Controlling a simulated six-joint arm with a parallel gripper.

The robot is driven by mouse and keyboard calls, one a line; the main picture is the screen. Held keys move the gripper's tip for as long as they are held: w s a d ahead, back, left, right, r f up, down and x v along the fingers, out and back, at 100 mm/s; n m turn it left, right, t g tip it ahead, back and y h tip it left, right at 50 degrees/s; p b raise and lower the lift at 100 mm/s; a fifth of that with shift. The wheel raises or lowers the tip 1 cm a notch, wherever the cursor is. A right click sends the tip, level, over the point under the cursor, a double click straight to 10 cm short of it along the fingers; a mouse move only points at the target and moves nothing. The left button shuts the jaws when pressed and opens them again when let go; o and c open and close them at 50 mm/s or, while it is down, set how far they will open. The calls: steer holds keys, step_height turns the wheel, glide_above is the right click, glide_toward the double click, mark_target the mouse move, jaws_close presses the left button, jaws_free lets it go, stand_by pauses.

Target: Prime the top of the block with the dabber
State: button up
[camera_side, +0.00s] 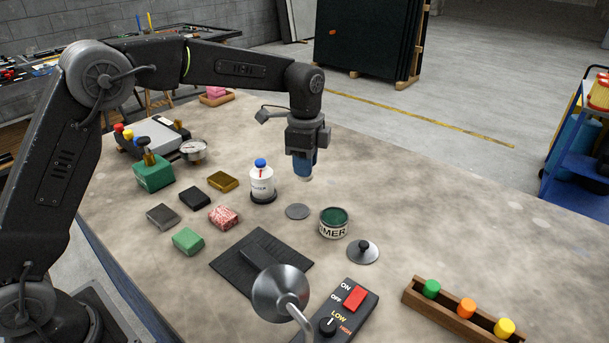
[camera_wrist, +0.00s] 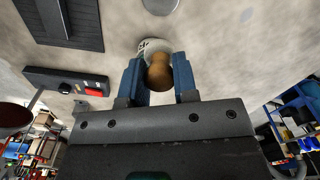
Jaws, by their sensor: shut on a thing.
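My gripper (camera_side: 303,165) is shut on the dabber and holds it above the table, behind and left of the primer tin. In the wrist view, the dabber's brown wooden handle (camera_wrist: 158,74) sits between the blue fingers. A pale round shape shows just beyond it; I cannot tell whether it is the dabber's head or the tin. The primer tin (camera_side: 334,223) stands open with dark green inside. A dark block (camera_side: 261,253) lies on the black ribbed mat (camera_side: 232,263), partly behind a round metal lamp head; the mat also shows in the wrist view (camera_wrist: 85,36).
Several small blocks, including a green one (camera_side: 188,240), lie left of the mat. A white bottle (camera_side: 262,181), grey disc (camera_side: 297,211) and knobbed lid (camera_side: 363,252) surround the tin. A switch box (camera_side: 348,312) and wooden rack (camera_side: 450,308) stand in front. The right tabletop is clear.

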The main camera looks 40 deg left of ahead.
steer(key=d, duration=0.8)
steer(key=shift+w+f, duration=0.1)
steer(key=shift+f, duration=2.75)
steer(key=shift+f, duration=0.65)
steer(key=shift+r, duration=0.1)
step_height(320, 180, up, 7)
stand_by(0.8)
